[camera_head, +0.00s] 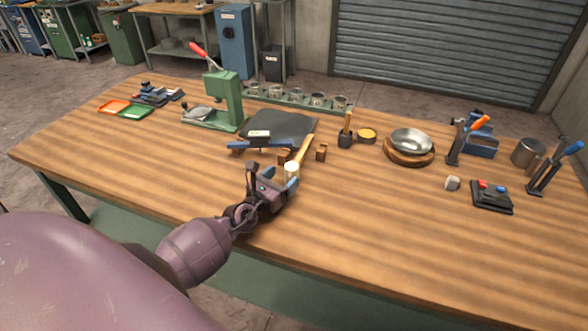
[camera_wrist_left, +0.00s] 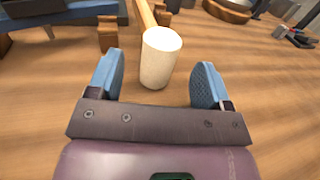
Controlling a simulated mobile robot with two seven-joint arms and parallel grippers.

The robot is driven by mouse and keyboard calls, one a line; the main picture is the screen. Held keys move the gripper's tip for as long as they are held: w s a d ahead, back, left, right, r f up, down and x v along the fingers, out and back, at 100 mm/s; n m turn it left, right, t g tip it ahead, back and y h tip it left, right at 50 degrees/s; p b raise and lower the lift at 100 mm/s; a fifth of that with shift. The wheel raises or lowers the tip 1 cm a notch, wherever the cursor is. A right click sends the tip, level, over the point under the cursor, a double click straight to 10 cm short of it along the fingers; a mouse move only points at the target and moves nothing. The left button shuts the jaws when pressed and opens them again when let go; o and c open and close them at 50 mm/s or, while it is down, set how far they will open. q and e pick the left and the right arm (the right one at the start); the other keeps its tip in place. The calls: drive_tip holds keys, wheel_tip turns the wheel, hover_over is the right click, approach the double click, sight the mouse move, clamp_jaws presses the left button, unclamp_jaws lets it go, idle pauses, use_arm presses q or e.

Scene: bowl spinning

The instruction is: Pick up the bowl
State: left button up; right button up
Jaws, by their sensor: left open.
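The silver metal bowl (camera_head: 411,139) sits on a round wooden base (camera_head: 409,159) on the right half of the workbench. In the left wrist view only the edge of a round wooden piece (camera_wrist_left: 228,11), probably this base, shows at the top. My left gripper (camera_head: 273,176) is open, low over the front middle of the bench and well to the left of the bowl. In the left wrist view its blue fingers (camera_wrist_left: 155,80) are apart, with a white mallet head (camera_wrist_left: 160,58) just beyond and between them. I cannot tell whether they touch it. My right gripper is out of view.
The mallet's wooden handle (camera_head: 303,148) points away from my gripper. Small wooden blocks (camera_head: 321,152) and a dark plate (camera_head: 280,124) lie behind. A brush-like tool (camera_head: 346,133) and a small round tin (camera_head: 367,135) stand left of the bowl. The bench front between gripper and bowl is clear.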

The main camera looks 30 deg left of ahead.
sight(288, 173)
use_arm(q)
drive_tip(key=shift+w+d, duration=0.1)
drive_tip(key=shift+w, duration=1.45)
drive_tip(key=c, duration=1.3)
